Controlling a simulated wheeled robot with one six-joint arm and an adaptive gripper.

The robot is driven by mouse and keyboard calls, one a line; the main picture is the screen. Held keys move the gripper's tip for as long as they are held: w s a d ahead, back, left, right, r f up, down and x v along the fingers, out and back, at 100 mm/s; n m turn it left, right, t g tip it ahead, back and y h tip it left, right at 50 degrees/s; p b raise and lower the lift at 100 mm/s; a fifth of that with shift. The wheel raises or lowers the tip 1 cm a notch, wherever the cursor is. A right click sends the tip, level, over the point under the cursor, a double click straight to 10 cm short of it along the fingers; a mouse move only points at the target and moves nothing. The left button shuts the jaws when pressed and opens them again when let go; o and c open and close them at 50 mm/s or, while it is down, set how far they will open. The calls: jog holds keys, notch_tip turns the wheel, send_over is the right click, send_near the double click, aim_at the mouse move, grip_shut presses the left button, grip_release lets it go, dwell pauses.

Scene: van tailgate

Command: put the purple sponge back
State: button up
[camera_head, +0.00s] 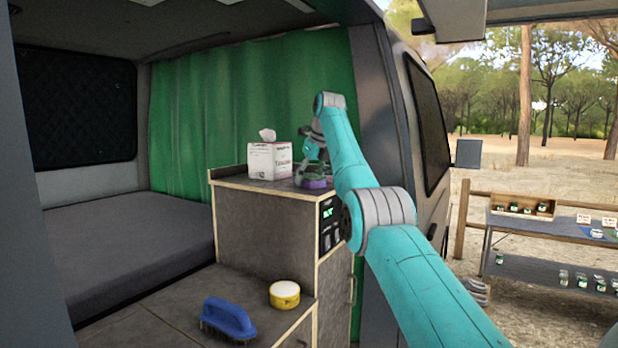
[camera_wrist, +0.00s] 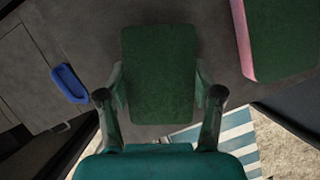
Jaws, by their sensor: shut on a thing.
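The purple sponge (camera_head: 318,183) shows as a small purple patch under my gripper, at the top of the raised wooden cabinet. In the wrist view I see it from above as a green rectangular pad (camera_wrist: 159,72) between my two fingers. My gripper (camera_wrist: 160,94) is shut on it, one finger on each long side. My gripper (camera_head: 312,176) and arm partly hide it in the head view, and I cannot tell whether the sponge touches the cabinet top.
A white tissue box (camera_head: 269,161) stands close left of my gripper. A green-topped thing with a pink side (camera_wrist: 279,38) lies right of the sponge; I cannot tell what it is. A blue brush (camera_head: 228,317) and a yellow round thing (camera_head: 284,294) sit on the lower counter.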

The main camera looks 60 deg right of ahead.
jog(key=shift+f, duration=0.15)
jog(key=o, duration=1.2)
jog(key=v, duration=1.2)
